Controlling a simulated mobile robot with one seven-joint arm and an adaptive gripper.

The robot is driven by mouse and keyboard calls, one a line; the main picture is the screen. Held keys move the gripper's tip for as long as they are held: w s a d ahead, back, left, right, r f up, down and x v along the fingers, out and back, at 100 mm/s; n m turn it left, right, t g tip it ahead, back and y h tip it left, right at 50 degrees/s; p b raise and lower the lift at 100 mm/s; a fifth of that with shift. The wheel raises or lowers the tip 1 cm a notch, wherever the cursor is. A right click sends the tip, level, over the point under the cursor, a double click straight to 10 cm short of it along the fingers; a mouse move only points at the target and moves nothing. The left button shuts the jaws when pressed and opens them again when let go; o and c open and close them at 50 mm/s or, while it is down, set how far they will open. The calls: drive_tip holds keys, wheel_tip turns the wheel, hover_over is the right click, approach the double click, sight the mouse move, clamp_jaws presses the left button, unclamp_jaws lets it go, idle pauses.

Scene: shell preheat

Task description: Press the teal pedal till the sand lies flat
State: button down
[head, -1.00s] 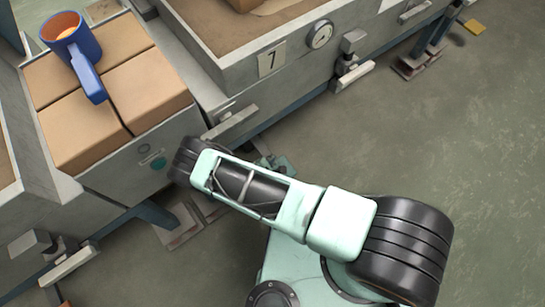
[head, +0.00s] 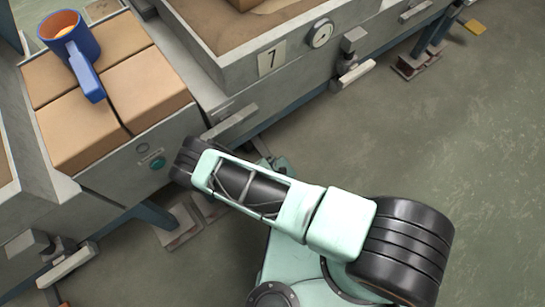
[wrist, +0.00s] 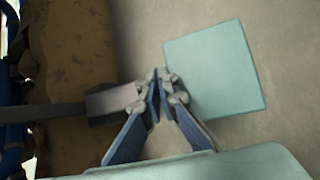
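A flat teal plate (wrist: 215,70), which looks like the pedal, lies at the upper right in the wrist view. My gripper (wrist: 158,88) is shut and empty in the wrist view, with its fingertips together beside the plate's left edge. I cannot tell whether they touch it. In the head view a small teal part (head: 276,165) shows just behind my arm, and my gripper is hidden by the arm. Brown sand (head: 205,35) lies in the grey tub numbered 7, with a raised block-like part at the top of the picture; only part of it shows.
A grey bin (head: 110,188) holds several brown blocks, with a blue cup (head: 70,35) on top. A round gauge (head: 320,34) and a pale lever (head: 355,74) sit on the front of tub 7.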

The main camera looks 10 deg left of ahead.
drive_tip(key=shift+s+d, duration=0.2)
drive_tip(key=shift+w+a+r+p, duration=0.1)
drive_tip(key=shift+r+p, duration=1.35)
drive_tip(key=shift+w+a+r+p, duration=0.1)
drive_tip(key=shift+r+p, duration=1.3)
drive_tip(key=shift+r, duration=0.1)
wheel_tip(320, 180, up, 5)
drive_tip(key=p, duration=0.4)
drive_tip(key=shift+w+a+p, duration=0.1)
drive_tip(key=shift+a+p, duration=0.05)
drive_tip(key=shift+p, duration=0.2)
